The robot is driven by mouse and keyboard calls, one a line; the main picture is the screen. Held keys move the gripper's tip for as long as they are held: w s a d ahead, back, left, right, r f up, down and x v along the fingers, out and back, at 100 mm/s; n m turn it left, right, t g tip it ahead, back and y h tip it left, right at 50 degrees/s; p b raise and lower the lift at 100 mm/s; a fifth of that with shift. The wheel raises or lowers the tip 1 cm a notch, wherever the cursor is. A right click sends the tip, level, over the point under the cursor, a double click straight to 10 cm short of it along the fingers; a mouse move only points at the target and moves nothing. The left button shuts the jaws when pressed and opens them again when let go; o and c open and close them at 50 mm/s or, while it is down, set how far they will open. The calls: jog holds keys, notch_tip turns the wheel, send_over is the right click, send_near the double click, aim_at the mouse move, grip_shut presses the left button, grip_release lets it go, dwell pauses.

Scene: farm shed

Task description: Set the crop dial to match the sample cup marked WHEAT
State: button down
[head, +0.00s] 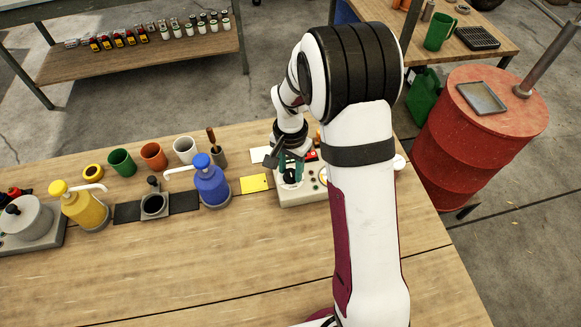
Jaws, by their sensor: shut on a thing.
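A pale control box (302,198) sits on the wooden bench below my arm. My gripper (291,172), with teal fingers, reaches down over it and is shut on a black dial knob (290,177). The knob's setting and any crop names around it are too small to read. Left of it stand a green cup (121,162), an orange cup (153,156) and a white cup (185,150). No WHEAT marking is readable on any cup. My arm hides the box's right part.
A blue pump bottle (211,183) and a yellow pump bottle (82,206) stand left of the box. A yellow card (254,182) lies beside it. A red drum (480,135) stands beyond the bench. The bench front (200,270) is clear.

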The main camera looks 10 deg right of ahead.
aim_at(291, 172)
jog(key=shift+c, duration=2.2)
grip_release()
notch_tip(291, 172, up, 16)
